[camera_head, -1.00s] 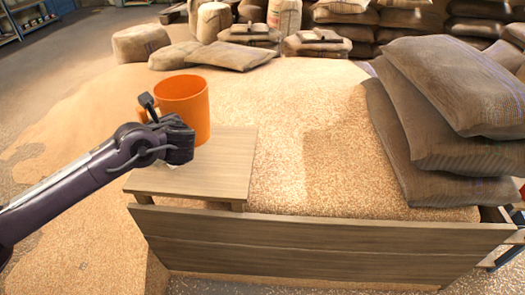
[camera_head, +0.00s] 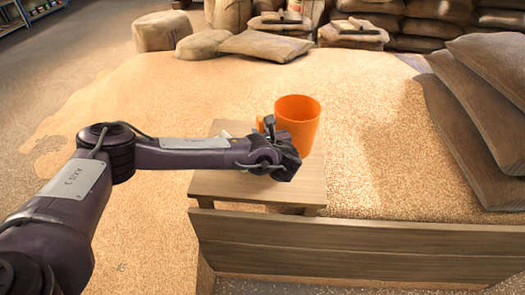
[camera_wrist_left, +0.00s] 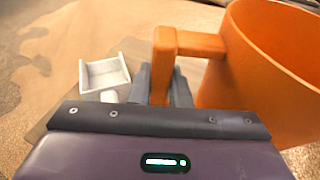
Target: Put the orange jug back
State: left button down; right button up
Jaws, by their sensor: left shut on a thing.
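The orange jug (camera_head: 299,119) is upright at the wooden table (camera_head: 305,189), over its far right part. I cannot tell whether its base touches the top. My left gripper (camera_head: 270,128) is shut on the jug's handle. In the left wrist view the handle (camera_wrist_left: 188,43) runs down between the fingers (camera_wrist_left: 162,88), and the jug body (camera_wrist_left: 268,75) stands to the right. My left forearm hides part of the table top. My right gripper is not in view.
A small white scoop-like piece (camera_wrist_left: 104,75) lies left of the fingers in the wrist view. A wooden board (camera_head: 370,245) runs along the front. Loose grain (camera_head: 380,150) spreads around the table. Stacked sacks (camera_head: 480,110) stand at the right, with more sacks (camera_head: 265,46) behind.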

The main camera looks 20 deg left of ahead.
pick_arm(q)
notch_tip(320, 180, down, 2)
jog(key=shift+d+f, duration=0.1)
jog(key=shift+f, duration=0.4)
notch_tip(320, 180, down, 4)
jog(key=shift+r, duration=0.1)
jog(key=c, duration=1.8)
grip_release()
jog(key=shift+f, duration=0.2)
jog(key=o, duration=0.4)
jog(key=shift+o, duration=0.2)
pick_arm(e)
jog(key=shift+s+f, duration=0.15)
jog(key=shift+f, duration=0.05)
pick_arm(q)
jog(key=shift+r, duration=0.15)
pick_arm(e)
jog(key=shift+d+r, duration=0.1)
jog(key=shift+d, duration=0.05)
